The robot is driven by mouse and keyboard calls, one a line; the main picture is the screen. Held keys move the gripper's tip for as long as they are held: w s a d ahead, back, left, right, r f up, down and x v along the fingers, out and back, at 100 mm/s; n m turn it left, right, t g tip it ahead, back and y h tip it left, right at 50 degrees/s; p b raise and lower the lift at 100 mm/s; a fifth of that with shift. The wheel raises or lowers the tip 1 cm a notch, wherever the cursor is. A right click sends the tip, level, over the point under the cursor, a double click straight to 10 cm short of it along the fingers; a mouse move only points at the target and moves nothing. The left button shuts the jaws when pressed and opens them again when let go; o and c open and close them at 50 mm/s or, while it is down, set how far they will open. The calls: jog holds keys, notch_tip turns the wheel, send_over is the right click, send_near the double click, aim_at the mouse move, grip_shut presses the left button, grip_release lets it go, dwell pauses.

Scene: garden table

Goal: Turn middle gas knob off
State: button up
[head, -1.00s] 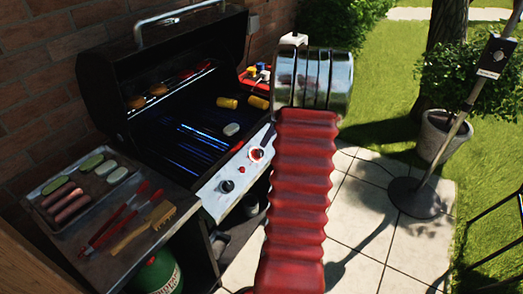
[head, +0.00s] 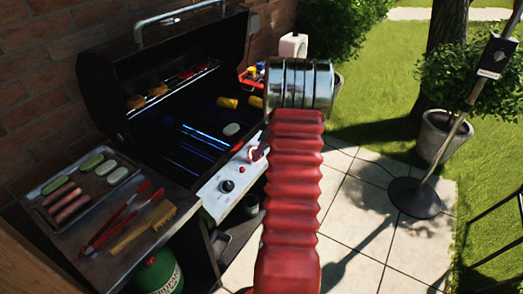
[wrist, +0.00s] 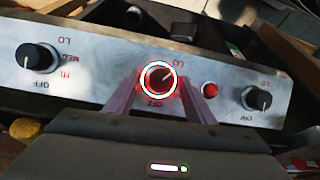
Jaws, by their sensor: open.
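The middle gas knob (wrist: 159,78) is dark with a glowing red and white ring in the wrist view. Its white pointer line slants up right, towards the LO mark; OFF is printed below it. In the head view its red glow (head: 257,153) shows at the edge of my arm, partly covered. My gripper (wrist: 161,88) is open, one finger on each side of the middle knob. I cannot tell whether the fingers touch it. The left knob (wrist: 37,57) and right knob (wrist: 256,98) are black with no glow.
A red button (wrist: 210,90) sits just right of the right finger on the panel. The grill (head: 175,130) is open with food on its grates. A side shelf holds a food tray (head: 85,210), tongs (head: 112,218) and a brush (head: 140,230). Paving (head: 350,225) at the right is largely clear.

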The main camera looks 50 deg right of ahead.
jog(key=shift+d, duration=0.1)
jog(key=c, duration=1.1)
jog(key=shift+o, duration=0.2)
